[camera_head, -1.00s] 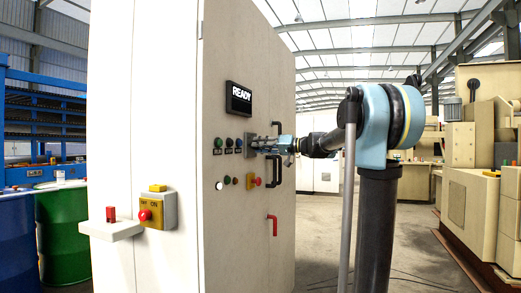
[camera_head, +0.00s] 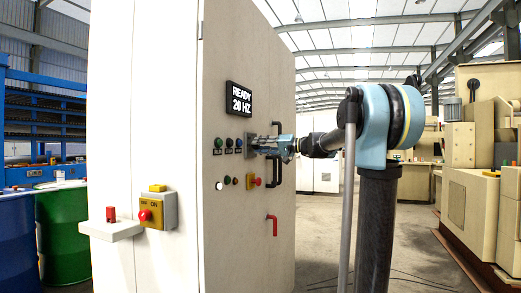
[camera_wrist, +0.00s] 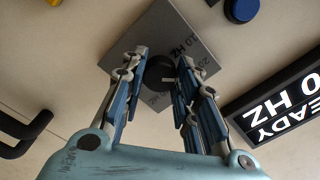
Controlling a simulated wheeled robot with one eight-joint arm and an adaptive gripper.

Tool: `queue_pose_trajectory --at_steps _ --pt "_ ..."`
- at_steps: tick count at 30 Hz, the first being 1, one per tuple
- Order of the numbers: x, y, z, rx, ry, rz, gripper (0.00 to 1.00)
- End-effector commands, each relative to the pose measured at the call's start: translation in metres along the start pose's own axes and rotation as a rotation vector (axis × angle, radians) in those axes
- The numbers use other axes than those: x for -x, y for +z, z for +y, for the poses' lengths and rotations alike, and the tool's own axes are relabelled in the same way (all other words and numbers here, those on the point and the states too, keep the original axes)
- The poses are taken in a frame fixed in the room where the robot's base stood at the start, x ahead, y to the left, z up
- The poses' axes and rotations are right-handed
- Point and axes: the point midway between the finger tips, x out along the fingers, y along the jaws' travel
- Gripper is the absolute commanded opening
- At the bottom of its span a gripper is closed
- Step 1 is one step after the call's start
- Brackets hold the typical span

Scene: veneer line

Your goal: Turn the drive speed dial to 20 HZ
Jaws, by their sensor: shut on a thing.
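The drive speed dial (camera_wrist: 159,75) is a dark round knob on a grey square plate (camera_wrist: 190,32) marked with HZ values, seen in the wrist view. My gripper (camera_wrist: 163,72) is shut on the dial, one finger on each side. In the head view my gripper (camera_head: 262,146) reaches the cabinet face from the right and hides most of the dial and plate. The display (camera_head: 239,99) on the cabinet reads "READY 20 HZ". It also shows, partly cut off, at the right of the wrist view (camera_wrist: 285,105).
Several buttons (camera_head: 228,142) sit left of the dial on the white cabinet (camera_head: 250,215). A black handle (camera_head: 275,172) and a red lever (camera_head: 272,224) are close by.

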Motion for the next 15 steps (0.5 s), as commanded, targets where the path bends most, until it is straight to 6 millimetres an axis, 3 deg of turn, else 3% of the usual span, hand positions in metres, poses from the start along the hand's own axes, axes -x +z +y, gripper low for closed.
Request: queue_pose_trajectory --at_steps 3,4,6,15 --pt "0.0009 -0.0022 0.0021 0.001 0.005 0.005 0.05" --pt "0.0009 -0.0022 0.0022 0.001 0.005 0.005 0.35" --pt "0.0008 -0.002 0.0019 0.001 0.005 0.005 0.49" --pt "0.0005 -0.0008 0.0006 0.001 0.002 0.002 0.49"
